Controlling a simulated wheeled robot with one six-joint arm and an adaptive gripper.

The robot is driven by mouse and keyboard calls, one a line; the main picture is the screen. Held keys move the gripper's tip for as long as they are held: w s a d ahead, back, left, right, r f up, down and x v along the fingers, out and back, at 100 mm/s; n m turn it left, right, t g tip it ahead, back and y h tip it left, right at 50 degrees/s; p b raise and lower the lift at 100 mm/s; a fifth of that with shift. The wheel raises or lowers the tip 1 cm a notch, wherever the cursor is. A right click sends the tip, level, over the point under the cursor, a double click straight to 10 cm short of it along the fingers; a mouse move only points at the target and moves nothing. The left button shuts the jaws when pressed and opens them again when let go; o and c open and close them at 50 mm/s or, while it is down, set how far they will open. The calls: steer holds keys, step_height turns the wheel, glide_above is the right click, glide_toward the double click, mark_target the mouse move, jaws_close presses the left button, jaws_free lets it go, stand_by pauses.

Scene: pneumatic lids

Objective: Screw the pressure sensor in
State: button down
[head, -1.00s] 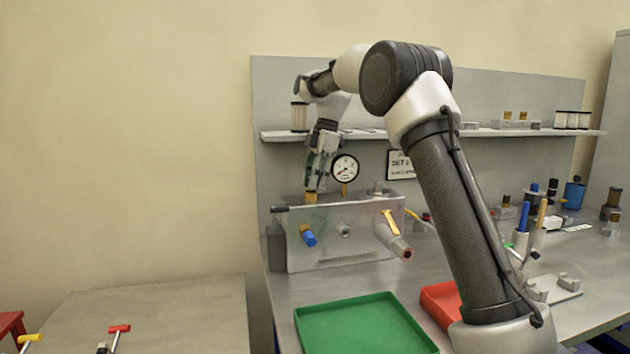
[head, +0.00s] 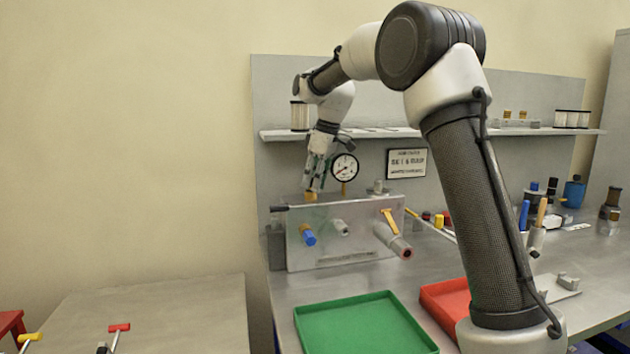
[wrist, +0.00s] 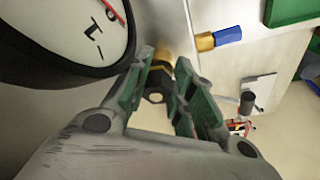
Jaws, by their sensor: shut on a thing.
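The pressure sensor, a small brass and dark piece (wrist: 158,76), is between my gripper's green-padded fingers in the wrist view. In the head view its brass lower part (head: 310,196) shows at the top left of the grey metal block (head: 345,250). My gripper (head: 314,184) is shut on it, pointing down from above. In the wrist view my gripper (wrist: 164,66) hides part of the sensor. The brass end meets the block's top; how deep it sits I cannot tell.
A round pressure gauge (head: 344,167) stands very close to the right of my gripper. A blue-and-brass fitting (head: 308,235) and a yellow-handled valve (head: 390,222) stick out of the block's front. A green tray (head: 363,325) and a red tray (head: 445,300) lie in front.

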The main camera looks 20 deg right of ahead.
steer(key=m, duration=0.4)
steer(key=m+t+h, duration=0.1)
steer(key=m, duration=0.1)
steer(key=shift+s+a, duration=0.25)
steer(key=shift+a, duration=0.05)
steer(key=shift+m, duration=0.3)
steer(key=m, duration=0.1)
steer(key=m+h, duration=0.1)
steer(key=m, duration=0.3)
steer(key=shift+a, duration=0.35)
steer(key=c, duration=1.6)
jaws_free()
steer(key=shift+m+h, duration=0.3)
steer(key=shift+m, duration=0.1)
steer(key=o, duration=0.5)
steer(key=shift+c, duration=0.2)
steer(key=v, duration=0.7)
